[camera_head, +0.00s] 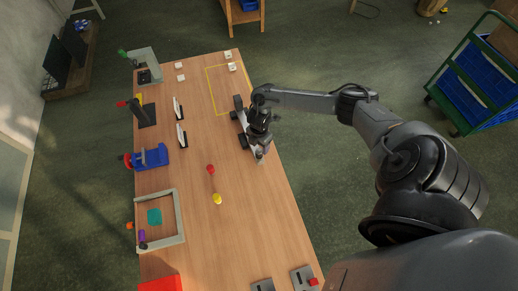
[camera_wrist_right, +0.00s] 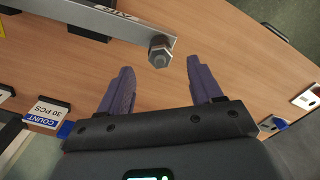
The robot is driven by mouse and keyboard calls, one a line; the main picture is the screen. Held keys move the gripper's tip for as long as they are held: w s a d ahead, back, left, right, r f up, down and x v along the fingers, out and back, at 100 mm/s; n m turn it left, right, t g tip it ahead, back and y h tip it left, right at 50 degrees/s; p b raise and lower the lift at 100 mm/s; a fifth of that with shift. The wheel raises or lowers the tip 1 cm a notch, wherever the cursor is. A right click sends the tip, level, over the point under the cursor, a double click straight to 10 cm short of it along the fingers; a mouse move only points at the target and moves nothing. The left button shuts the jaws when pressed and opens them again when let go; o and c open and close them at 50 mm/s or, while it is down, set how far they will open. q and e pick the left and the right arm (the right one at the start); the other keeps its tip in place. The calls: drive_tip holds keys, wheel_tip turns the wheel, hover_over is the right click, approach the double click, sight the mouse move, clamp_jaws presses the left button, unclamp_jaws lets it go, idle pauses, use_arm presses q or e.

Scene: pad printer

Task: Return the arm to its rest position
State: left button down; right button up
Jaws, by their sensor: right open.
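My right arm reaches in from the right in the head view, and its gripper (camera_head: 241,121) is over the right side of the wooden table (camera_head: 240,210). In the right wrist view the gripper (camera_wrist_right: 163,88) has its two purple-grey fingers spread apart with nothing between them. A grey bar marked AIR (camera_wrist_right: 105,18), with a hex bolt (camera_wrist_right: 160,52) at its end, lies just beyond the fingertips. I cannot tell whether the fingers touch it. My left gripper is not in view.
A yellow outlined square (camera_head: 210,90) and small white blocks (camera_head: 227,55) are near the gripper. A blue vise (camera_head: 150,158), a grey frame (camera_head: 180,220) and upright signs line the left side. Red (camera_head: 211,169) and yellow (camera_head: 217,199) knobs are mid-table. A green cart (camera_head: 455,125) stands right.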

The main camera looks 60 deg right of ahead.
wheel_tip(320, 180, up, 4)
drive_tip(key=shift+f, duration=0.25)
drive_tip(key=shift+r, duration=0.25)
drive_tip(key=shift+s, duration=0.2)
drive_tip(key=s+a+f+g+y+p, duration=0.2)
drive_tip(key=s+a+f+y+p, duration=0.3)
drive_tip(key=s+a, duration=0.8)
drive_tip(key=s+a+t+p, duration=0.1)
drive_tip(key=s+a, duration=0.1)
drive_tip(key=a, duration=1.1)
drive_tip(key=w+a+r+m+t+p, duration=0.35)
drive_tip(key=a+r+m+t, duration=0.2)
drive_tip(key=a+r, duration=0.7)
drive_tip(key=d+r+m+h, duration=0.4)
drive_tip(key=d+r+m, duration=0.4)
drive_tip(key=d+r, duration=0.5)
drive_tip(key=shift+d+r+h+p, duration=0.3)
drive_tip(key=shift+r+h+p, duration=0.1)
drive_tip(key=shift+r, duration=0.2)
